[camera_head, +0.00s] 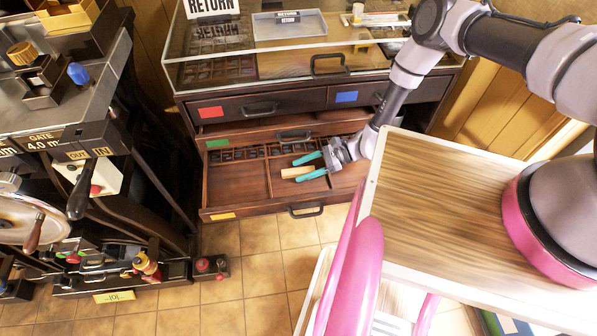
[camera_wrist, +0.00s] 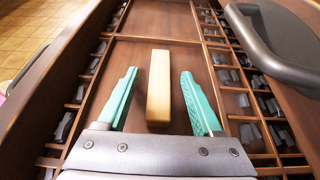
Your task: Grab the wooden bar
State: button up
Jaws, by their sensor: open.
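The wooden bar (camera_wrist: 159,85) is a pale, plain block lying in the open bottom drawer, lengthwise between my gripper's fingers in the wrist view. It also shows in the head view (camera_head: 296,172), just left of the fingers. My gripper (camera_wrist: 158,82) has two teal fingers, spread wide, one on each side of the bar with a gap on both sides. In the head view my gripper (camera_head: 303,166) reaches into the drawer from the right. The bar's near end lies close to the gripper's grey palm; whether they touch cannot be told.
The open drawer (camera_head: 235,189) has a divider and small compartments with dark pieces along its back. Its front has a dark handle (camera_head: 306,211). A green-tagged drawer (camera_head: 265,137) sits above. A machine with a crank (camera_head: 33,228) stands at the left. Tiled floor (camera_head: 262,240) is clear in front.

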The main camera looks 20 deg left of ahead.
grip_shut()
